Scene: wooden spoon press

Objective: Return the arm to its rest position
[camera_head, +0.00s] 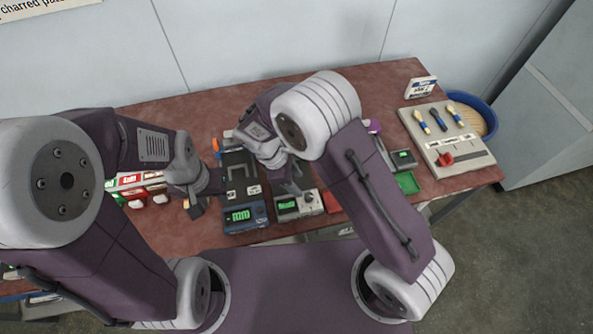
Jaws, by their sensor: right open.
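My right arm reaches over the middle of the table, and its gripper (292,188) is open above a small grey device with a green display (287,206). No object shows between its fingers. My left gripper (195,208) hangs over the table's left part, beside a dark press-like device with a green display (238,216). Its fingers are small and partly hidden by the wrist, so I cannot tell whether they are open.
Small red, white and green boxes (130,181) stand left of my left gripper. A green tray (407,183) and a small grey device (402,158) lie right of my right arm. A blue bin (484,104) and a sign (420,87) are at the back right. The table's back strip (200,110) is clear.

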